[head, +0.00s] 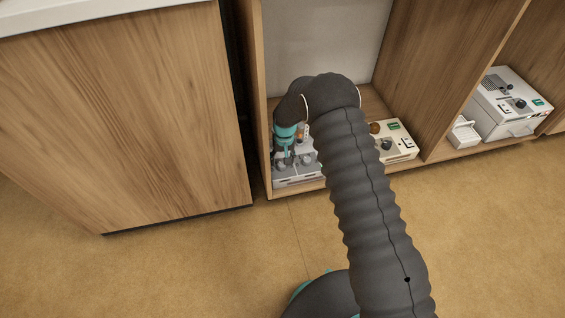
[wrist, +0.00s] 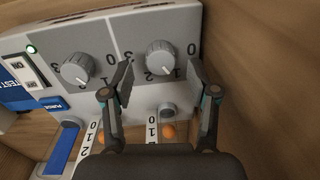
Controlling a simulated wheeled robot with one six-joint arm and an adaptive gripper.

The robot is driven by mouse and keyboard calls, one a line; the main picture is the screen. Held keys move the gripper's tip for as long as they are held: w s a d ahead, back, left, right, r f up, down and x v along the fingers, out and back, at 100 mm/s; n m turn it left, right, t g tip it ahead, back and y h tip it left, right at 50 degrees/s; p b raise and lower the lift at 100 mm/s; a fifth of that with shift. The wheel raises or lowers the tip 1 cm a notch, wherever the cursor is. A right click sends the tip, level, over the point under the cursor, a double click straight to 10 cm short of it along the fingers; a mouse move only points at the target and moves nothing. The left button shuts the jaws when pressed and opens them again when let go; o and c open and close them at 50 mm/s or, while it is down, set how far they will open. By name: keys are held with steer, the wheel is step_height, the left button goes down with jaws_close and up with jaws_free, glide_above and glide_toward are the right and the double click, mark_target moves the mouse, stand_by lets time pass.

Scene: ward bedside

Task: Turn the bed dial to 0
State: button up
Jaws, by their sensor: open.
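A light grey control unit (head: 300,177) stands on the low shelf in the head view, partly hidden by my gripper. In the wrist view its panel carries two knobbed dials, a right dial (wrist: 161,59) and a left dial (wrist: 77,69), with numbers around them. A 0 sits up and right of the right dial. I cannot read which one is the bed dial, nor the exact pointer settings. My gripper (wrist: 160,77) is open, with one finger on each side of the right dial. I cannot tell whether either finger touches it.
A green light (wrist: 31,49), a blue TEST label (wrist: 22,75) and sliders with orange knobs (wrist: 168,131) are on the unit. A wooden shelf wall rises close on the right. Another unit (head: 392,142) and a white box (head: 508,102) stand further right. The floor in front is clear.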

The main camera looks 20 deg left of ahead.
steer(key=shift+f, duration=1.05)
jaws_close()
steer(key=shift+f+n+b, duration=0.1)
steer(key=shift+n+b, duration=0.2)
steer(key=shift+b, duration=0.05)
steer(key=shift+f+n+b, duration=0.1)
steer(key=shift+n+b, duration=0.5)
steer(key=n+b, duration=0.3)
steer(key=n, duration=0.1)
steer(key=n+b, duration=0.3)
steer(key=n, duration=0.3)
steer(key=shift+h, duration=0.3)
steer(key=shift+r+n, duration=0.2)
steer(key=shift+n, duration=0.1)
